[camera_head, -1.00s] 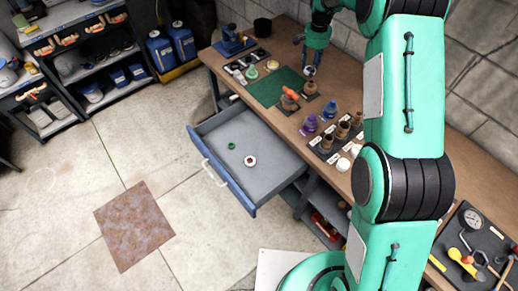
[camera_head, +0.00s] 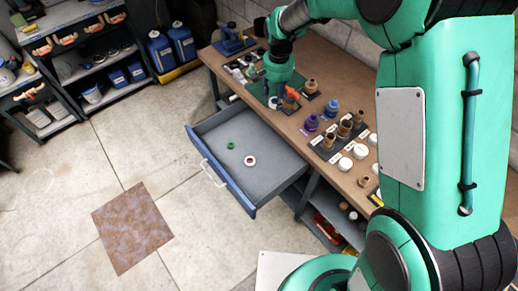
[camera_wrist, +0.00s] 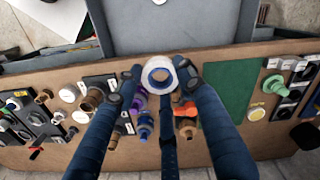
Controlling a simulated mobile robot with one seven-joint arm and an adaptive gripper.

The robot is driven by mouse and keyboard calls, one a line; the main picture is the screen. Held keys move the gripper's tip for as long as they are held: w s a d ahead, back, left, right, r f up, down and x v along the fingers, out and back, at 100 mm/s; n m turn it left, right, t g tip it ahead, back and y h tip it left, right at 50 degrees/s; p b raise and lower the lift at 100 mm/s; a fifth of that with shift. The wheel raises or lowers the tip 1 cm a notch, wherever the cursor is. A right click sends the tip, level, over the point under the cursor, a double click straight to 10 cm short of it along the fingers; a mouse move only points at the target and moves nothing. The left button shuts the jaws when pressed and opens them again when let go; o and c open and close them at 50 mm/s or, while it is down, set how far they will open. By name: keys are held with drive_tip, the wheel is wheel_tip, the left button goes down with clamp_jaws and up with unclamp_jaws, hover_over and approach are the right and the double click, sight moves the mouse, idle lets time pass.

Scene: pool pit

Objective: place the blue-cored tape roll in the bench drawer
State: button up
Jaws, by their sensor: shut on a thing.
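The bench drawer (camera_head: 272,168) is pulled open, left of and below the bench top. It also shows at the top of the wrist view (camera_wrist: 185,22).
A green ring (camera_head: 231,146) and a white roll with a reddish core (camera_head: 249,160) lie in the drawer, with bare floor around them. Bottles and fittings (camera_head: 330,120) stand on the bench (camera_head: 345,182) near my gripper. A blue vise (camera_head: 233,40) stands at the far end.

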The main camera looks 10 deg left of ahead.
drive_tip(key=s+a+f+n+b, duration=0.1)
drive_tip(key=s+a+f+n, duration=0.15)
drive_tip(key=s, duration=1.15)
hover_over(262, 179)
wheel_tip(262, 179, down, 20)
drive_tip(key=shift+f+m+b, duration=0.15)
drive_tip(key=shift+m+b, duration=0.15)
drive_tip(key=shift+m, duration=0.05)
drive_tip(key=shift+w, duration=0.1)
drive_tip(key=shift+f+b, duration=0.55)
drive_tip(key=shift+f, duration=2.55)
drive_tip(key=shift+f, duration=0.1)
drive_tip(key=shift+f+b, duration=0.3)
drive_tip(key=shift+f, duration=1.45)
drive_tip(key=shift+f, duration=0.15)
